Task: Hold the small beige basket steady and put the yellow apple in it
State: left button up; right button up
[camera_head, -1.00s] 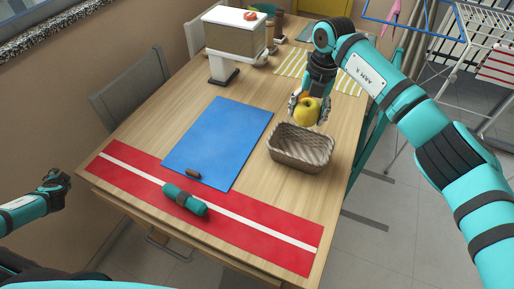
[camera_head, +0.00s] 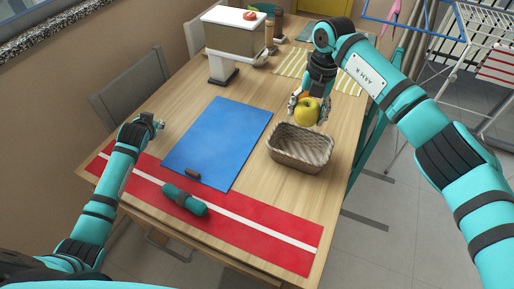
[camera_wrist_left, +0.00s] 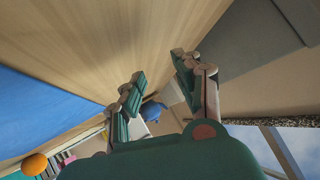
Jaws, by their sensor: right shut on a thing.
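The small beige basket (camera_head: 300,158) stands on the wooden table, right of the blue mat. It looks empty. My right gripper (camera_head: 306,106) is shut on the yellow apple (camera_head: 307,113) and holds it above the basket's far rim. My left gripper (camera_head: 157,122) is over the table's left edge, left of the blue mat and well apart from the basket. In the left wrist view the left gripper's fingers (camera_wrist_left: 160,90) are spread apart with nothing between them.
A blue mat (camera_head: 225,135) and a red mat with a white stripe (camera_head: 265,236) lie on the table (camera_head: 345,150). A teal roll (camera_head: 184,199) and a small brown thing (camera_head: 193,174) lie near the front. A box on a stand (camera_head: 235,38) is at the back left.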

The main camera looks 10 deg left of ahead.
pick_arm(q)
jog(key=d+h, duration=0.1)
jog(key=d, duration=0.6)
jog(key=s+d+m+t+h, duration=0.1)
jog(key=d+h, duration=0.1)
jog(key=d, duration=0.5)
jog(key=s+d+h, duration=0.1)
jog(key=d, duration=0.6)
jog(key=shift+d+f+t+h, duration=0.1)
jog(key=shift+f+t+h, duration=0.1)
jog(key=shift+t+h, duration=0.15)
jog(key=s+d+r+h, duration=0.1)
jog(key=d, duration=0.4)
jog(key=s+d+r+h, duration=0.1)
jog(key=s+d+r, duration=0.1)
jog(key=d, duration=0.3)
jog(key=s+d+r+t+h, duration=0.1)
jog(key=d, duration=0.4)
jog(key=shift+s+r+m, duration=0.3)
jog(key=shift+s+r, duration=0.05)
jog(key=shift+r, duration=0.05)
send_near(280, 129)
jog(key=shift+h, duration=0.35)
jog(key=x, duration=0.6)
jog(key=shift+w+a+f, duration=0.15)
jog(key=shift+a+f, duration=0.15)
jog(key=shift+a, duration=0.05)
grip_shut()
